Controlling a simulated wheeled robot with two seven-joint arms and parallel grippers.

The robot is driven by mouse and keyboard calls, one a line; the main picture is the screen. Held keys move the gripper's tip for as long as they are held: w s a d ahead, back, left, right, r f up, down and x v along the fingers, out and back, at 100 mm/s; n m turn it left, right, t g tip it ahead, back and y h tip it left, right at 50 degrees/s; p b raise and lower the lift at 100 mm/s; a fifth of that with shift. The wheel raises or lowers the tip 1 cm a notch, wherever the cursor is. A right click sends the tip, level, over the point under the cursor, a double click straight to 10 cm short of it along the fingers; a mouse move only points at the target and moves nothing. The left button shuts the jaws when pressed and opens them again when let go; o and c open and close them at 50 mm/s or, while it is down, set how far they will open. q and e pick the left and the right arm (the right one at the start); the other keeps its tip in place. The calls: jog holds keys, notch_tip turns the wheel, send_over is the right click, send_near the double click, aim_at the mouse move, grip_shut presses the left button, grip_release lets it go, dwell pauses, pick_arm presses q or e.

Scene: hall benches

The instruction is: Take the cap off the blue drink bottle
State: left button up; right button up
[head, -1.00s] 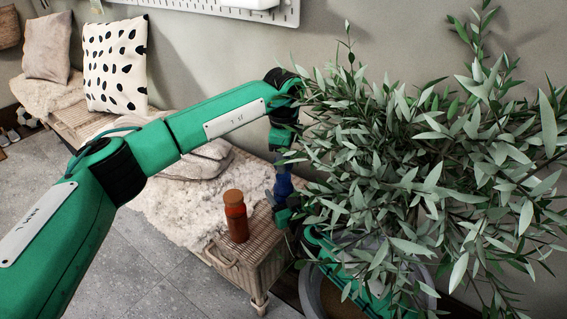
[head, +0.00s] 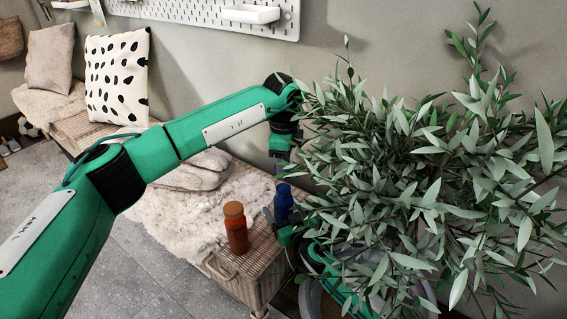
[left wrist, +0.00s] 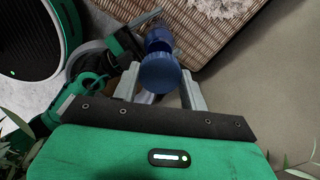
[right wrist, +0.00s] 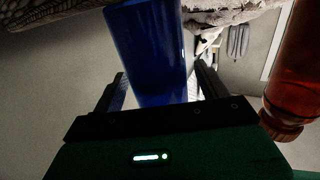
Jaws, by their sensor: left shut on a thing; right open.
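The blue drink bottle (head: 284,205) stands upright at the right end of the bench, beside the plant. My left gripper (head: 281,168) is above it, pointing down. In the left wrist view, its fingers (left wrist: 160,92) are shut on the blue cap (left wrist: 159,74), with the bottle (left wrist: 158,40) just beyond. I cannot tell whether the cap still touches the bottle. My right gripper (head: 284,228) is low at the bottle. In the right wrist view, its open fingers (right wrist: 157,88) lie on either side of the blue bottle (right wrist: 147,50). Leaves hide much of the right arm.
A brown capped bottle (head: 236,228) stands left of the blue one on the wicker bench (head: 240,262). A leafy plant (head: 420,190) crowds the right side. A fleece (head: 185,222), a folded cloth (head: 190,172) and cushions (head: 117,78) lie further left. A pegboard (head: 205,14) hangs behind.

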pick_arm(q)
jog(key=shift+r+p, duration=0.7)
jog(key=shift+r, duration=0.15)
pick_arm(e)
jog(key=v, duration=1)
jog(key=shift+d, duration=0.2)
